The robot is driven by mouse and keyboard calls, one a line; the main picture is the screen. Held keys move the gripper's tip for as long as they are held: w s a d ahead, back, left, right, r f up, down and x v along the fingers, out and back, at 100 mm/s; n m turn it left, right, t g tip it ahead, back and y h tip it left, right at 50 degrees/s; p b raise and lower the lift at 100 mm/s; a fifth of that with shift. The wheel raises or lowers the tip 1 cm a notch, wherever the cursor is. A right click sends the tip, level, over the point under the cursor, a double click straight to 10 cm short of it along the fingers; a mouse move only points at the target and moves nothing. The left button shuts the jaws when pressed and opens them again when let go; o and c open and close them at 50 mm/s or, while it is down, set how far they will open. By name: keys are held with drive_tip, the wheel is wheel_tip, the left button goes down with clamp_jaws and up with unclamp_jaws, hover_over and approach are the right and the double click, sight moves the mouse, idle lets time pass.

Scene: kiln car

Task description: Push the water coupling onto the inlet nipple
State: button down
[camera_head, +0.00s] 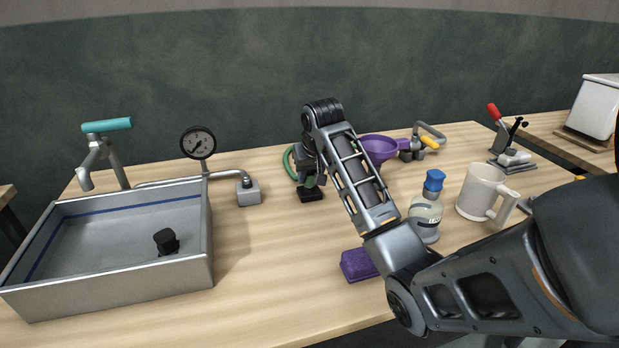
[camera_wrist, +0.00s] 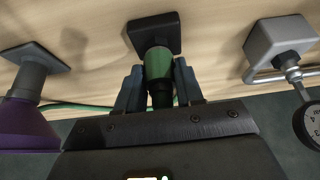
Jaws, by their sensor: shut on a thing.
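The water coupling appears to be the green and dark cylinder (camera_wrist: 158,64) in the wrist view, upright between my fingers. My gripper (camera_wrist: 159,72) is shut on it; in the head view my gripper (camera_head: 312,172) points down at the middle of the bench. The coupling's end meets or sits just above a small black square base (camera_wrist: 153,32), which also shows in the head view (camera_head: 311,195). I cannot tell whether the two touch. A green hose (camera_head: 288,163) curves behind my gripper. I cannot clearly make out the inlet nipple.
A grey block (camera_head: 249,193) with a pipe and pressure gauge (camera_head: 198,143) stands left of my gripper, beside a metal basin (camera_head: 110,290). The front middle is clear.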

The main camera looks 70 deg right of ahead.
drive_tip(key=shift+r+p, duration=0.4)
drive_tip(key=shift+p, duration=0.05)
idle(0.6)
drive_tip(key=shift+r+p, duration=2.5)
drive_tip(key=shift+p, duration=0.2)
drive_tip(key=shift+r, duration=0.1)
wheel_tip(320, 180, up, 3)
drive_tip(key=p, duration=0.3)
drive_tip(key=shift+w+a+f+p, duration=0.1)
drive_tip(key=shift+w+a+p, duration=0.5)
drive_tip(key=shift+w+a, duration=1.25)
drive_tip(key=shift+w+a+f+p, duration=0.1)
drive_tip(key=shift+w+a+p, duration=0.6)
drive_tip(key=shift+w, duration=2.1)
drive_tip(key=shift+w+a+f+p, duration=0.1)
drive_tip(key=shift+w+a+p, duration=0.35)
drive_tip(key=shift+w+a, duration=1.45)
drive_tip(key=shift+w+d+f, duration=0.2)
drive_tip(key=shift+w+d, duration=0.2)
drive_tip(key=shift+w, duration=0.15)
drive_tip(key=shift+f+b, duration=0.4)
drive_tip(key=shift+f, duration=0.9)
